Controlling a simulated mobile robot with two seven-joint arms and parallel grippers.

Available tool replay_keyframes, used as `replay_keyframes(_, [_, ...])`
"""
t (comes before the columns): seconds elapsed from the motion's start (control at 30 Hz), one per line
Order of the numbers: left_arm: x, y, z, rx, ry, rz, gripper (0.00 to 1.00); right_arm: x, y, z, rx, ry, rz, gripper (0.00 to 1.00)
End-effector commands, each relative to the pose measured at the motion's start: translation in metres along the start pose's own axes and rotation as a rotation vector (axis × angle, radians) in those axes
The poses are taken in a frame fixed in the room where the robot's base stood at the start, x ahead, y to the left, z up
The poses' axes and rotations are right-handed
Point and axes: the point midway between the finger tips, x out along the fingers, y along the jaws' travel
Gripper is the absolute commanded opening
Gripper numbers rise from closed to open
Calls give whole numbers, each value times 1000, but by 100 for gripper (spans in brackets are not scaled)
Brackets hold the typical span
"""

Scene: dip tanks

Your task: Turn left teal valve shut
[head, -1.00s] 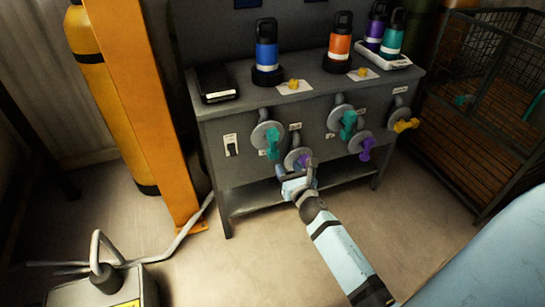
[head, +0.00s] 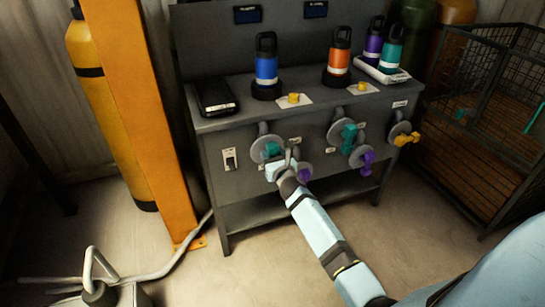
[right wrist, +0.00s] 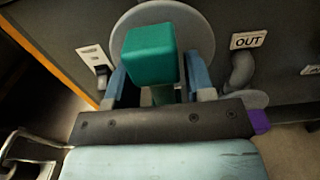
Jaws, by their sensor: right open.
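The left teal valve (head: 271,149) has a teal handle in front of a round grey disc on the bench's front panel. In the right wrist view the block-like teal handle (right wrist: 152,52) is large and close. My right gripper (head: 281,164) is open at this valve and hides part of it in the head view. In the wrist view the blue fingers of the right gripper (right wrist: 158,80) stand on either side of the handle. Whether they touch it I cannot tell. My left gripper is not in view.
A purple-handled valve (head: 305,174) is close to the right gripper's lower right. Another teal valve (head: 348,138), a second purple valve (head: 366,160) and a yellow valve (head: 405,139) are further right. An orange post (head: 150,120) stands left of the bench. Bottles stand on top.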

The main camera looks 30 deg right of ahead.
Motion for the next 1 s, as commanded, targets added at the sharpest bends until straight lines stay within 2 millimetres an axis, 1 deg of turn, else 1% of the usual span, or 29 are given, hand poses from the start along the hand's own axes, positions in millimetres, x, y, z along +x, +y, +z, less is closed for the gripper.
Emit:
replay_keyframes(0.27, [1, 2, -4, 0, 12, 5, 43, 2, 0, 0, 0, 1, 0, 49])
replay_keyframes(0.37, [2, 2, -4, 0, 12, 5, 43, 1, 0, 0, 0, 1, 0, 28])
replay_keyframes(0.4, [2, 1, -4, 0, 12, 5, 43, 1, 0, 0, 0, 1, 0, 19])
replay_keyframes(0.43, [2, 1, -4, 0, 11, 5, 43, 1, 0, 0, 0, 1, 0, 12])
replay_keyframes(0.73, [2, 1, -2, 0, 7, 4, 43, 1, 0, 0, 25, 1, 0, 12])
replay_keyframes(0.87, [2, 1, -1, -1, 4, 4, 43, 1, -1, 0, 67, 1, -1, 12])
replay_keyframes(1.0, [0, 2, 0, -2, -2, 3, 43, 1, -3, 0, 149, 0, -1, 12])
